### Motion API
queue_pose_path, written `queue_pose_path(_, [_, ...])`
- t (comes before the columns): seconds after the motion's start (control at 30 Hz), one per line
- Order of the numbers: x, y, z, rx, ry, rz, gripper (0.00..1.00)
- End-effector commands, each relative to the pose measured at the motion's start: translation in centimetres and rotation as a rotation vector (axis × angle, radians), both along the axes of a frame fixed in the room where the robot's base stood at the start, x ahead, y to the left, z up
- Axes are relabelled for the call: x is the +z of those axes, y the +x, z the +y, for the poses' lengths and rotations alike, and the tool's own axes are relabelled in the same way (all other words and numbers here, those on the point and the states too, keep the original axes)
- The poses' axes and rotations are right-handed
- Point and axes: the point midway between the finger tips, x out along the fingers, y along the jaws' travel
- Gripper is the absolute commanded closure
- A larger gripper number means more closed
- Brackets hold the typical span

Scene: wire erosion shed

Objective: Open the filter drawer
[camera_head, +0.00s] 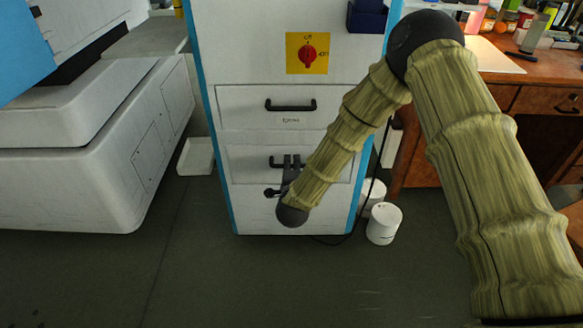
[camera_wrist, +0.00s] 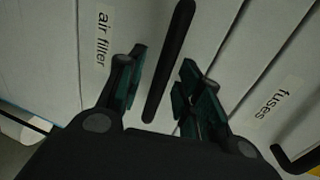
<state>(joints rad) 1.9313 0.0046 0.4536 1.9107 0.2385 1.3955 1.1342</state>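The air filter drawer (camera_head: 240,166) is the lower drawer of the white, blue-edged cabinet. Its front shows the label "air filter" (camera_wrist: 103,40) in the wrist view. Its black bar handle (camera_wrist: 168,62) runs between my two fingers and also shows in the head view (camera_head: 273,162), partly hidden by my gripper (camera_head: 291,160). My gripper (camera_wrist: 162,85) is open around the handle, with a visible gap on the left finger's side. The right finger is closer to the bar; I cannot tell whether it touches. From these views I cannot tell whether the drawer is fully shut.
Above is the fuses drawer (camera_head: 240,106) with its own black handle (camera_head: 291,105). A red rotary switch (camera_head: 307,54) on a yellow plate sits higher. White canisters (camera_head: 384,224) stand at the cabinet's lower right. A wooden desk (camera_head: 540,75) is at right. Floor in front is clear.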

Motion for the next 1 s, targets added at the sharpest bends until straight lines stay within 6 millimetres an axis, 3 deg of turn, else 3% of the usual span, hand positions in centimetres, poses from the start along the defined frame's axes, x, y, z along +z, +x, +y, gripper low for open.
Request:
queue_pose_path(0.4, [-0.15, 0.68, 0.03, 0.001, 0.0, 0.001, 0.65])
queue_pose_path(0.6, [-0.15, 0.67, 0.04, 0.001, 0.0, 0.001, 0.99])
queue_pose_path(1.0, [-0.17, 0.61, -0.07, 0.0, 0.0, 0.002, 1.0])
